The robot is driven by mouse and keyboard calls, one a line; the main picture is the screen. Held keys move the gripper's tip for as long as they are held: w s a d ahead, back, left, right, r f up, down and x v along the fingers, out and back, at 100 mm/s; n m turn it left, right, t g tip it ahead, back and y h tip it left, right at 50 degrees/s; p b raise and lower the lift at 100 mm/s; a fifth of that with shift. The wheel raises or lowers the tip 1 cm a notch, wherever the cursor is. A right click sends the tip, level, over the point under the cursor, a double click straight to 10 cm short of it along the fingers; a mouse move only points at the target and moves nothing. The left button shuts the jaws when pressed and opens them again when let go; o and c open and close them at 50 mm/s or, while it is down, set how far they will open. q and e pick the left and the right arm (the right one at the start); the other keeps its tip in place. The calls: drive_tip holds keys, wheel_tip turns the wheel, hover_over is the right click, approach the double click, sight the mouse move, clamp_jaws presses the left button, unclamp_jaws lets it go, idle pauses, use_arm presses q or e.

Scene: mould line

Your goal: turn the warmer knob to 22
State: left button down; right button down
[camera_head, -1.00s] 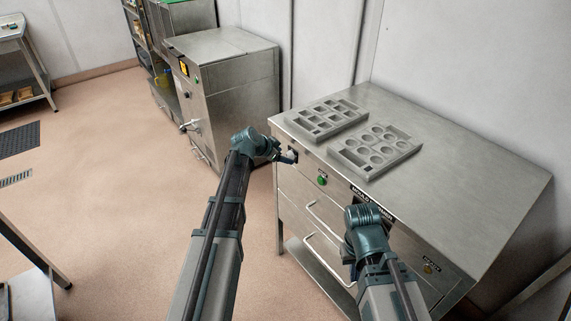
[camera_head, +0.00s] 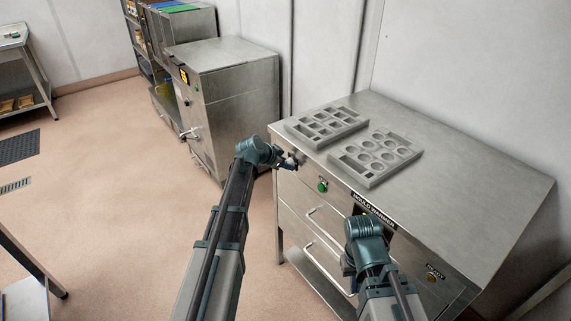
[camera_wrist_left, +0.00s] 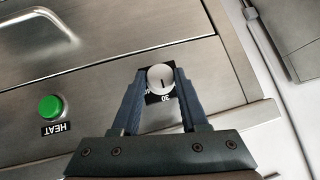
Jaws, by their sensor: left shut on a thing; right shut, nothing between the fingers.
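The warmer knob (camera_wrist_left: 160,76) is a pale round dial with a short dark line on its face, on the steel front of the mould warmer (camera_head: 450,190). My left gripper (camera_wrist_left: 161,80) has its two fingers on either side of the knob and is shut on it; it also shows at the warmer's left front corner in the head view (camera_head: 291,162). A dark scale plate beside the knob shows "30", partly covered by the fingers. I cannot read the exact setting. My right gripper (camera_head: 350,268) is shut and empty low before the warmer's front; its fingertips are mostly hidden.
A green HEAT button (camera_head: 322,186) sits beside the knob. Two grey moulds, one left (camera_head: 327,125) and one right (camera_head: 376,158), lie on the warmer top. Drawer handles (camera_head: 325,232) stick out below. Another steel cabinet (camera_head: 235,105) stands behind left.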

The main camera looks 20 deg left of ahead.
use_arm(q)
drive_tip(key=shift+w, duration=0.1)
drive_tip(key=n+g+h+b, duration=0.2)
drive_tip(key=h, duration=0.1)
drive_tip(key=n+g+h+b, duration=0.1)
drive_tip(key=n+h+b, duration=0.1)
drive_tip(key=h, duration=0.1)
drive_tip(key=a+n+g+h+b, duration=0.1)
drive_tip(key=n+g+h+b, duration=0.1)
drive_tip(key=h+b, duration=0.1)
drive_tip(key=shift+w+a+f+g, duration=0.1)
drive_tip(key=shift+w+f+g, duration=0.2)
drive_tip(key=shift+w+f, duration=0.05)
idle(0.7)
idle(0.5)
drive_tip(key=shift+c, duration=2.1)
unclamp_jaws()
